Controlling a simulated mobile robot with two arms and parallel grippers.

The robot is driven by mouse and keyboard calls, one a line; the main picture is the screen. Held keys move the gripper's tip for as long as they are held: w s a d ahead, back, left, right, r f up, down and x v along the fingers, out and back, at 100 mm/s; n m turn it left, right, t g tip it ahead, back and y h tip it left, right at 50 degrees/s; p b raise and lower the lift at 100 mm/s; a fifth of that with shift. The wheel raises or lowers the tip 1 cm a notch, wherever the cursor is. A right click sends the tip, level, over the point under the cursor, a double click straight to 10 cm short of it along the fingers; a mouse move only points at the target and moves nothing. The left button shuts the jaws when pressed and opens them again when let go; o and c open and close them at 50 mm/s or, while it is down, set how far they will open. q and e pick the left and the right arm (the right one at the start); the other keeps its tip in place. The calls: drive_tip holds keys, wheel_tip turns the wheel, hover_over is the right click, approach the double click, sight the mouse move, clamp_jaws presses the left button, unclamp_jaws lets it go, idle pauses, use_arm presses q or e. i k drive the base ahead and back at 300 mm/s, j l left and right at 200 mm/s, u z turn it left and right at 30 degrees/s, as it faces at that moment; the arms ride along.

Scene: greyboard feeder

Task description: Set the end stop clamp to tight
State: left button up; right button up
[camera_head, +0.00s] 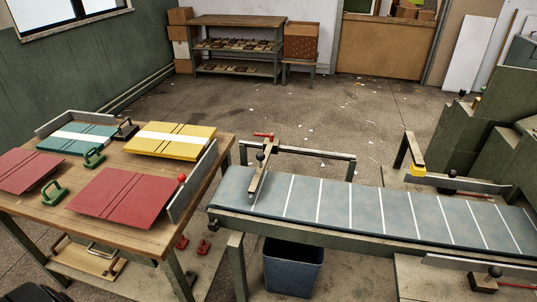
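The feeder's belt (335,205) is blue-grey with white cross lines and runs from the middle to the right edge. Near its left end a brass-coloured stop bar (259,180) lies across the belt. The bar has a black knob (261,156) on top. A red lever (263,135) sits by the bar's far end, at the rail behind the belt, and looks roughly level. Which of these is the end stop clamp, and whether it is tight, I cannot tell for sure. Neither of my grippers is in view.
A wooden table (135,230) on the left bears red, teal and yellow boards and green-handled tools. A blue bin (293,268) stands under the belt. Side guides with black knobs (495,272) flank the belt on the right. Open floor (290,110) lies behind the belt.

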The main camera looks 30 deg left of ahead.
sight(271, 135)
drive_tip(key=i+l, duration=0.1)
drive_tip(key=i, duration=0.25)
drive_tip(key=i+l+u, duration=0.15)
drive_tip(key=i, duration=0.2)
drive_tip(key=u, duration=1.95)
